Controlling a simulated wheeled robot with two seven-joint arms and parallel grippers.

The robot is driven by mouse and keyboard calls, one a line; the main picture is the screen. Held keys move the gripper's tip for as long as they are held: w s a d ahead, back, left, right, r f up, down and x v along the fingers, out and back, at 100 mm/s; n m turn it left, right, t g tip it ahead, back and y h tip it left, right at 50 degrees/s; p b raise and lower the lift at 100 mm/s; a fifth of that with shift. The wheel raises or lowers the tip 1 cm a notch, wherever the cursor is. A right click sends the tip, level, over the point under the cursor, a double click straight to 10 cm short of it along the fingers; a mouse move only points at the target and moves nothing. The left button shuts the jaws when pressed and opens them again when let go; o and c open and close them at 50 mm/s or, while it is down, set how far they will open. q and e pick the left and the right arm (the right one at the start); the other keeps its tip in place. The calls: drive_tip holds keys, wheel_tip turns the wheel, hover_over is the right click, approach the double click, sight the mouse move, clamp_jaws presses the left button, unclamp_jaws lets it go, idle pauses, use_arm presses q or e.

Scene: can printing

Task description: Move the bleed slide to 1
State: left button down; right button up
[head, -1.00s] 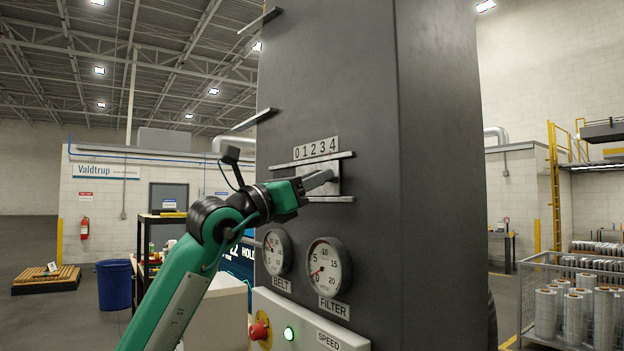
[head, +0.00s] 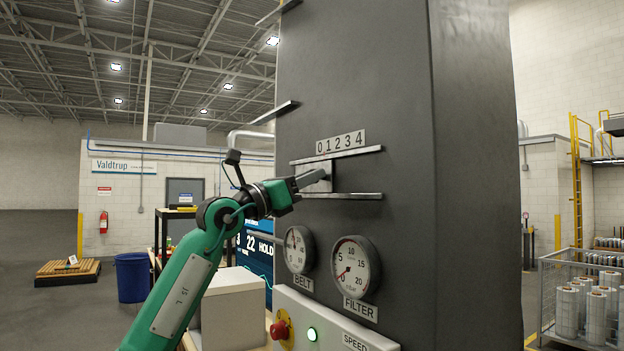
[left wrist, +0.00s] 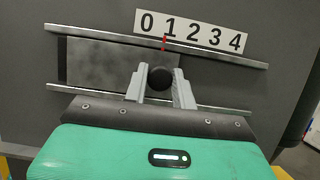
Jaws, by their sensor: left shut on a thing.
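The bleed slide is a grey metal plate (left wrist: 95,62) between two horizontal rails; in the head view the plate (head: 325,185) shows partly behind my gripper. It has a round black knob (left wrist: 160,79) and a thin red pointer (left wrist: 164,43) at its upper edge. The number strip (left wrist: 190,32) above reads 0 to 4. The pointer stands just under the 1, very slightly to its left. My left gripper (left wrist: 160,82) is shut on the knob, one finger on each side; it also shows in the head view (head: 318,178). My right gripper is not in view.
The rails (head: 340,196) stick out from the dark machine column (head: 400,100). Below are the belt gauge (head: 299,249), the filter gauge (head: 354,267) and a panel with a red button (head: 279,330) and a green light (head: 312,334). A wire cage (head: 580,300) of rolls stands at the right.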

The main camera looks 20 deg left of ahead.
use_arm(q)
drive_tip(key=shift+s+d+r, duration=0.1)
drive_tip(key=shift+s+d, duration=0.2)
drive_tip(key=shift+d, duration=0.05)
drive_tip(key=c, duration=1.2)
unclamp_jaws()
drive_tip(key=shift+c, duration=0.2)
drive_tip(key=shift+o, duration=0.5)
drive_tip(key=shift+w+a, duration=0.1)
drive_tip(key=shift+a, duration=0.1)
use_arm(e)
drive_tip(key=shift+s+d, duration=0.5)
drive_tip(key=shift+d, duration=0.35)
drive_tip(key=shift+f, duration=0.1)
use_arm(q)
drive_tip(key=b+v, duration=0.6)
drive_tip(key=v, duration=0.7)
drive_tip(key=shift+s+a+b, duration=0.2)
drive_tip(key=shift+s+b, duration=0.05)
drive_tip(key=shift+b, duration=0.05)
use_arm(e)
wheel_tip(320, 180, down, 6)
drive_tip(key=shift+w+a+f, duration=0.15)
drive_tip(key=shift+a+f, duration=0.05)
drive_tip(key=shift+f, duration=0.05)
